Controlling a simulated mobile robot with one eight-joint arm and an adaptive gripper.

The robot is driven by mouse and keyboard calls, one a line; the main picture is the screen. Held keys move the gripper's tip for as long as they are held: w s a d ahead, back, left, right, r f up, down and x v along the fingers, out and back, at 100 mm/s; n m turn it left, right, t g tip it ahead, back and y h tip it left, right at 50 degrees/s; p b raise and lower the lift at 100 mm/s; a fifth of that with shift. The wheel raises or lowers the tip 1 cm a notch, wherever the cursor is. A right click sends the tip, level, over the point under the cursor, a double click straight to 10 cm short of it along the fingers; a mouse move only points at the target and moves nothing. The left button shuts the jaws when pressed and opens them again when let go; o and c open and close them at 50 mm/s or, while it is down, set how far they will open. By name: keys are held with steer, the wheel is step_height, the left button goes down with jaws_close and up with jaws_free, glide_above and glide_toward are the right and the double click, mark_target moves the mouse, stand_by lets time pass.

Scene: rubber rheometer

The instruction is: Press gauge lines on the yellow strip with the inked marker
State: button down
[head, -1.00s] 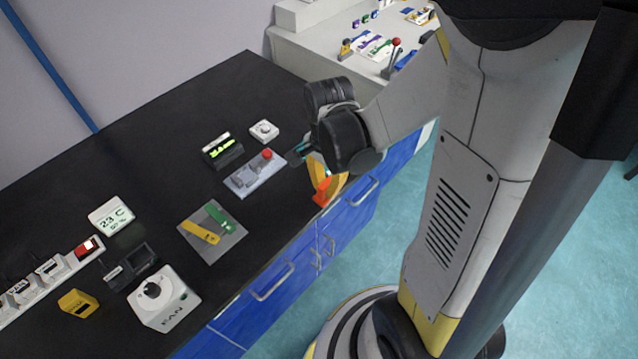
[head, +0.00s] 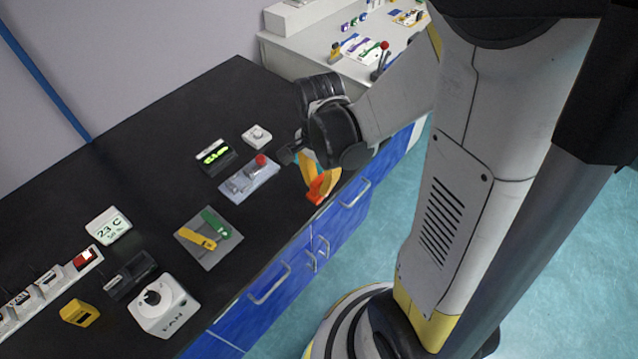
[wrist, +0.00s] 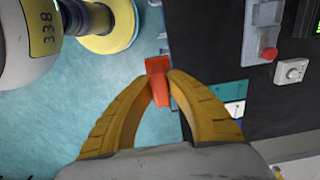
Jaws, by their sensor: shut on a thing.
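The yellow strip (head: 197,235) lies flat on a grey plate (head: 213,261) on the black bench, beside a green strip (head: 217,222). My gripper (head: 319,180) has yellow fingers and is shut on an orange-red piece (head: 322,188), apparently the marker. The wrist view shows that piece (wrist: 157,68) pinched between the fingertips (wrist: 161,88), its end sticking out past them. My gripper hangs by the bench's front edge, to the right of the strip and well apart from it. The marker's inked face cannot be made out.
A grey device with a red knob (head: 261,160) stands between my gripper and the back of the bench. A black display (head: 214,155), a white dial box (head: 257,136) and a fan box (head: 163,304) stand on the bench. Blue drawers with handles (head: 269,285) are below the edge.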

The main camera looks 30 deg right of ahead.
mark_target(319, 179)
step_height(319, 179, up, 9)
steer(key=p, duration=0.6)
steer(key=shift+p, duration=0.4)
stand_by(0.7)
